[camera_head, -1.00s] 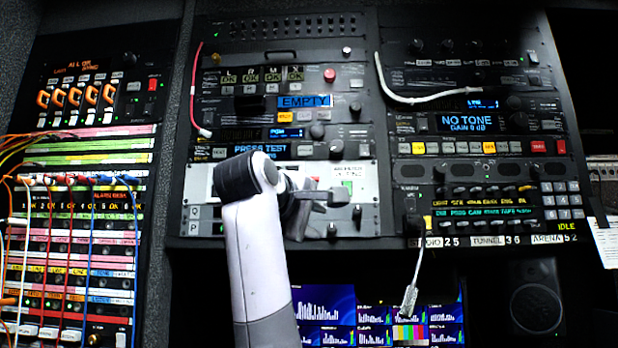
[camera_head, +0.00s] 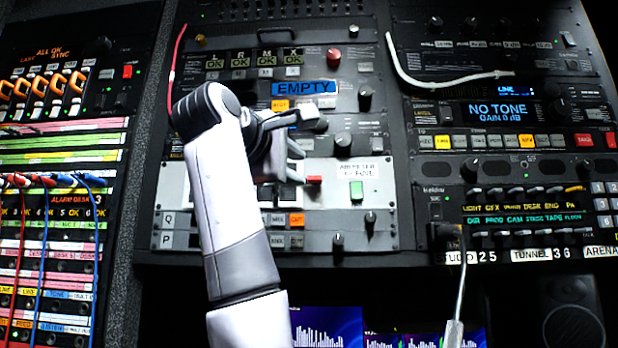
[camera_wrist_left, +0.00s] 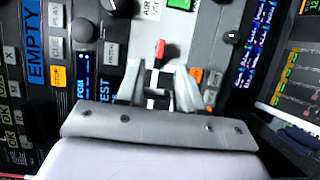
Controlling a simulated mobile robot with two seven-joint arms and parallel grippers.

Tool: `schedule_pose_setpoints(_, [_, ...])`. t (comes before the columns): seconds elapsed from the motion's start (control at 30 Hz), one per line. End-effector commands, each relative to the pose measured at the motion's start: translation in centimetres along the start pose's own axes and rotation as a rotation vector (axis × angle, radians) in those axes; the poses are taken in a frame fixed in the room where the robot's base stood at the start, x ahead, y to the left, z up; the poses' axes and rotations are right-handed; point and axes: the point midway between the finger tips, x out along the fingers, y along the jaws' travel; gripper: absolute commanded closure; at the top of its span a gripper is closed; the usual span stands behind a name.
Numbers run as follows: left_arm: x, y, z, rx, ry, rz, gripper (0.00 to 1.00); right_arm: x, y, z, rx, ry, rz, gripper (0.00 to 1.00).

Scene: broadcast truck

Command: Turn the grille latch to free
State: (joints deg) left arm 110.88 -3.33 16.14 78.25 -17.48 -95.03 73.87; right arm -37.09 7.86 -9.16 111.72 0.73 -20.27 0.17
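My left gripper (camera_head: 292,163) is at the white panel (camera_head: 345,205) in the middle rack, its arm covering the panel's left part. In the left wrist view the gripper (camera_wrist_left: 158,88) has its two pale fingers apart, with a small black-and-white part visible between them. I cannot tell whether the fingers touch it. A red piece (camera_wrist_left: 160,48) shows just beyond the fingertips; in the head view it (camera_head: 314,180) is right of them. A green button (camera_head: 356,190) is farther right. I cannot pick out the grille latch with certainty; it may be hidden behind the gripper. My right gripper is not in view.
Orange (camera_head: 297,220) and grey buttons and knobs lie below the gripper. The blue EMPTY display (camera_head: 304,88) is above it. A patch bay with cables (camera_head: 45,215) is at left. A white cable (camera_head: 430,83) crosses the right rack, and another hangs below (camera_head: 460,285).

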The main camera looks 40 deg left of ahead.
Motion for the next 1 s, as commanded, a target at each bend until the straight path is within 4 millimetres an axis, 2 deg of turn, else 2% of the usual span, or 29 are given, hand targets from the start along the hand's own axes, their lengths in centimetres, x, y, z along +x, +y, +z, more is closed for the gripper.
schedule_pose_setpoints(0.2, [3.5, 0.2, 0.0, 0.0, 0.0, -0.005, 0.64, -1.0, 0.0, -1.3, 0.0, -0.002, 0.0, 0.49])
schedule_pose_setpoints(0.4, [5.8, 0.1, -0.1, 0.001, 0.0, -0.002, 0.64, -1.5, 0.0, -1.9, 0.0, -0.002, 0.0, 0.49])
schedule_pose_setpoints(0.77, [6.5, -0.1, -0.1, 0.0, 0.0, -0.001, 0.64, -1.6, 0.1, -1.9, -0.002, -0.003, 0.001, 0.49])
schedule_pose_setpoints(0.8, [6.5, -0.1, -0.1, 0.0, 0.001, -0.001, 0.77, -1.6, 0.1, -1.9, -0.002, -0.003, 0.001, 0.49])
schedule_pose_setpoints(0.87, [6.5, -0.1, -0.1, 0.0, 0.001, -0.001, 0.96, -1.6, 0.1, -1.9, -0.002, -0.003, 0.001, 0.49])
schedule_pose_setpoints(0.9, [6.5, -0.1, -0.1, 0.0, 0.001, -0.001, 1.0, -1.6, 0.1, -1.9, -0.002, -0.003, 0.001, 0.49])
schedule_pose_setpoints(1.0, [6.4, -0.1, -0.1, 0.0, 0.001, -0.001, 1.0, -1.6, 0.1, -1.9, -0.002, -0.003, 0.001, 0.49])
